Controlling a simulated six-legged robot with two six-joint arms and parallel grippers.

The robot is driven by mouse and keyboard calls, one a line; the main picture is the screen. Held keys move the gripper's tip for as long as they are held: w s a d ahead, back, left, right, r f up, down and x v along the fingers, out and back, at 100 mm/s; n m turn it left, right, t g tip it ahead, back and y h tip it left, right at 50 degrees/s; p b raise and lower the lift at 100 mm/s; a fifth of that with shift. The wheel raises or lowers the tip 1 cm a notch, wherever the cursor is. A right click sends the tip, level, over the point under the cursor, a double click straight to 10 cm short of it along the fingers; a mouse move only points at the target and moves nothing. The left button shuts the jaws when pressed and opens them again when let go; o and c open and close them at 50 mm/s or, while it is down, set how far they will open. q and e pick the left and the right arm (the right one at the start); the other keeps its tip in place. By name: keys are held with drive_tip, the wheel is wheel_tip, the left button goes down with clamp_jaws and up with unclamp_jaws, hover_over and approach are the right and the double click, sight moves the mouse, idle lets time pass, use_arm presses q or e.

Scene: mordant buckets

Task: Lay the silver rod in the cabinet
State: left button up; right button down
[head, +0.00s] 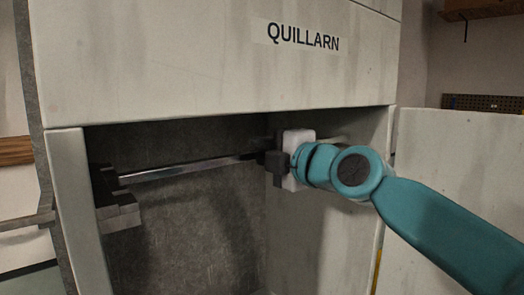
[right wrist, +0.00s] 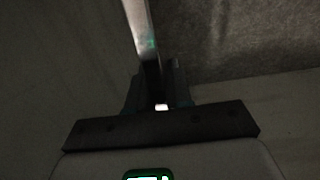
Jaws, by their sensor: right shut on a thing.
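The silver rod (head: 185,172) is a thin shiny bar lying nearly level across the open cabinet (head: 215,75), which is pale, stained and labelled QUILLARN. My right gripper (head: 272,160) reaches in from the right and is shut on the rod toward its right part. The rod's left end is at a dark stepped bracket (head: 120,215) by the left wall; I cannot tell whether it rests on it. In the right wrist view the rod (right wrist: 143,35) runs up from between the jaws (right wrist: 160,98). The rod's right end is hidden or unclear behind the gripper. My left gripper is not in view.
The cabinet's upper panel overhangs the opening. A pale panel, perhaps an open door (head: 455,175), stands at the right behind my arm. A bar (head: 25,221) is outside the cabinet at the left. The lower part of the compartment looks empty.

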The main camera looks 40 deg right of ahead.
drive_tip(key=w+f+b, duration=0.1)
drive_tip(key=w+f, duration=0.2)
drive_tip(key=shift+w+b, duration=0.2)
drive_tip(key=shift+b, duration=0.1)
idle(0.6)
drive_tip(key=shift+d, duration=0.1)
drive_tip(key=shift+r, duration=0.1)
